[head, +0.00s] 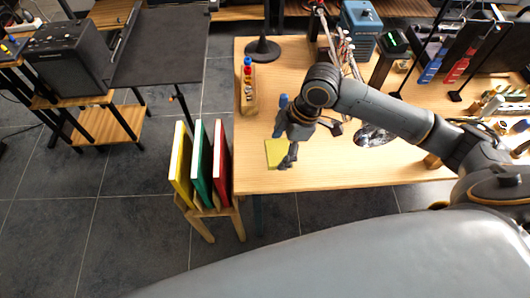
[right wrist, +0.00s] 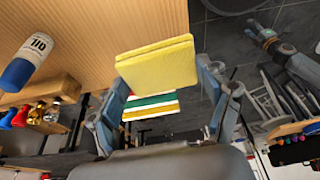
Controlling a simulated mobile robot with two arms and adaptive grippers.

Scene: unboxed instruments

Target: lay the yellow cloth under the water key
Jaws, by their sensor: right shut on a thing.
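The yellow cloth (head: 276,152) is a folded flat square. In the right wrist view the cloth (right wrist: 157,65) sits between the two fingers of my right gripper (right wrist: 162,85), which is shut on it. In the head view my right gripper (head: 288,150) holds the cloth above the left front part of the wooden table (head: 330,178). A silver instrument part (head: 372,136) lies on the table, partly behind my right arm. I cannot make out the water key. What looks like my left gripper (right wrist: 265,38) shows small in the right wrist view; its jaws are unclear.
A blue-and-white bottle (right wrist: 22,62) stands close to the right gripper. A wooden rack (head: 249,98) with small bottles is at the table's left edge. Yellow, green and red boards (head: 200,165) stand in a floor rack beside the table. The table's front left is mostly clear.

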